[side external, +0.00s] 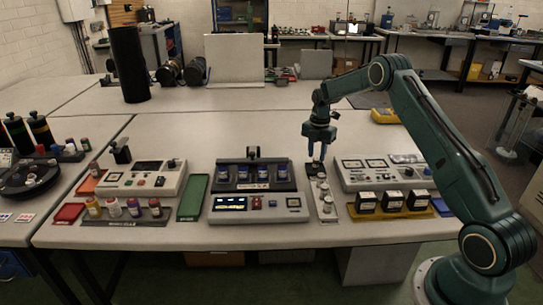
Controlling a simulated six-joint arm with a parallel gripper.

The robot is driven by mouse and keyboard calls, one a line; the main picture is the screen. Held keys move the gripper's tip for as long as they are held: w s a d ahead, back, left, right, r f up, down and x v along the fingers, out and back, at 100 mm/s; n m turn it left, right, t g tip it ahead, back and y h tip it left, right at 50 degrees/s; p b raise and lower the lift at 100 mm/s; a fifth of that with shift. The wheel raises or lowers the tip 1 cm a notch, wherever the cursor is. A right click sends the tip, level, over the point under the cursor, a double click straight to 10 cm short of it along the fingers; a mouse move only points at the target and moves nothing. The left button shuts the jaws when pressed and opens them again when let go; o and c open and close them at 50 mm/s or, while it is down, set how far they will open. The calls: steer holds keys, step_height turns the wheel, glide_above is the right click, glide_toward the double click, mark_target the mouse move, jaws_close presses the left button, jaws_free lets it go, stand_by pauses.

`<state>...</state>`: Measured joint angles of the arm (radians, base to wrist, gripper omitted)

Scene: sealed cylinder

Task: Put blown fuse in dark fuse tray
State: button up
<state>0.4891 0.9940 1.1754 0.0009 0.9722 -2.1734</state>
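My gripper (317,158) points straight down above the far end of a narrow pale strip (328,213) that carries several small round silvery pieces. Its fingers look close together, and I cannot tell whether a small piece sits between them. I cannot pick out the blown fuse at this size. No tray is clearly the dark fuse tray.
Left of the strip stands a console (258,207) with blue-capped jars behind it. Right of it are a metered panel (385,172) and several black-and-white boxes (393,201). A tall black cylinder (129,65) stands at the back left. The table behind my gripper is mostly clear.

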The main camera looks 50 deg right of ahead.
mark_target(316, 159)
step_height(316, 159, up, 8)
stand_by(0.4)
stand_by(0.5)
steer(key=s+a+r+m+t, duration=0.1)
steer(key=s+a+r+m, duration=0.45)
steer(key=a+r, duration=0.4)
steer(key=s+a+r+m+t, duration=0.2)
steer(key=s+a+r+m, duration=0.2)
steer(key=s+a+r, duration=0.5)
steer(key=s+a+m+t, duration=0.1)
steer(key=s+a+m, duration=0.3)
steer(key=s, duration=0.6)
steer(key=s+a+m+t, duration=0.1)
steer(key=s+a+m, duration=0.4)
steer(key=s, duration=0.5)
steer(key=shift+s+a+f+m+t, duration=0.2)
steer(key=shift+s+a+m+t, duration=0.05)
steer(key=shift+a+m+t, duration=0.1)
